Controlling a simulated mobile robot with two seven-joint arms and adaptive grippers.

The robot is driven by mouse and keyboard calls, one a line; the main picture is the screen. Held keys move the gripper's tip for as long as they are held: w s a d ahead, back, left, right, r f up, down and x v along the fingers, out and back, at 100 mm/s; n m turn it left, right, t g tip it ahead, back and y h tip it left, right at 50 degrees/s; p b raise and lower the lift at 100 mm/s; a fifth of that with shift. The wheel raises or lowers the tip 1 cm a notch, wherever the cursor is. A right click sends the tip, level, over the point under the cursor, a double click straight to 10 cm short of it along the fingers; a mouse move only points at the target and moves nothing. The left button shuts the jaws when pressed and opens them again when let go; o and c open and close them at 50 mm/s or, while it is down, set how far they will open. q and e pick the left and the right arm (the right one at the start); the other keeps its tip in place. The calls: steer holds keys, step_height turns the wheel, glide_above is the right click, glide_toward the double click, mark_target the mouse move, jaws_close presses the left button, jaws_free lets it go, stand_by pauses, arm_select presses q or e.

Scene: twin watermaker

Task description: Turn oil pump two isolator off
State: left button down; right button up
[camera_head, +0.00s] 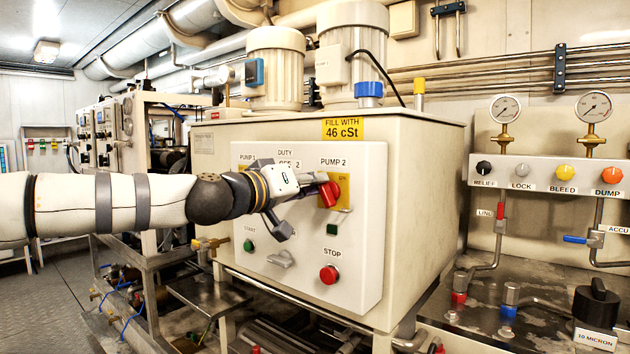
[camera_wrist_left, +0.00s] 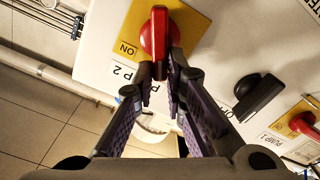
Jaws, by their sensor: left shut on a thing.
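The pump 2 isolator is a red handle (camera_head: 330,194) on a yellow plate under the PUMP 2 label, on the white panel of the oil tank. In the left wrist view the red handle (camera_wrist_left: 158,32) points down the picture towards my fingers, beside the word ON on the yellow plate (camera_wrist_left: 128,42). My left gripper (camera_head: 316,181) reaches it from the left, and its fingertips (camera_wrist_left: 160,72) are shut on the near end of the handle. My right gripper is in neither view.
On the same panel are a red stop button (camera_head: 329,275), a green start button (camera_head: 249,245) and a pale lever (camera_head: 281,259). A black selector (camera_wrist_left: 258,97) and the pump 1 red handle (camera_wrist_left: 304,122) stand to the right in the wrist view. My arm partly hides the panel's left side.

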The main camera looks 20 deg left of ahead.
arm_select(q)
steer(key=shift+w+a+f+n+b, duration=0.15)
steer(key=shift+f+n, duration=0.25)
steer(key=shift+n, duration=1.65)
steer(key=shift+a+f+n+b, duration=0.25)
steer(key=shift+f+n, duration=0.15)
steer(key=shift+n, duration=1.6)
steer(key=shift+w+a+f+n+b, duration=0.15)
steer(key=shift+f+n, duration=0.25)
steer(key=shift+n, duration=1.65)
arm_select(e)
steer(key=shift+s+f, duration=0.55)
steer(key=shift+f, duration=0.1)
arm_select(q)
steer(key=c, duration=1.6)
jaws_free()
steer(key=shift+c, duration=0.2)
steer(key=v, duration=1.2)
